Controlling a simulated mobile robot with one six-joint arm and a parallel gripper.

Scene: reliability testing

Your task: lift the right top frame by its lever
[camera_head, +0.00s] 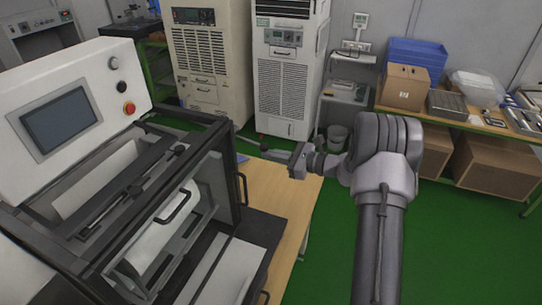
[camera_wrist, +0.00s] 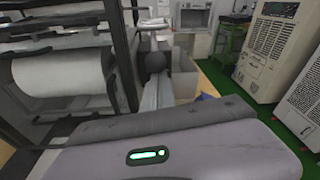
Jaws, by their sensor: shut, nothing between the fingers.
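The machine (camera_head: 188,200) stands at the left, with a dark open frame around white rolls. A white roll (camera_wrist: 60,83) shows at the left of the wrist view.
A control panel with a screen (camera_head: 60,121) and a red button (camera_head: 129,108) tops the machine. A wooden table (camera_head: 275,188) lies below my gripper. Two tall cabinets (camera_head: 284,95) stand behind. A bench with a blue crate (camera_head: 417,53) and boxes is at the right.

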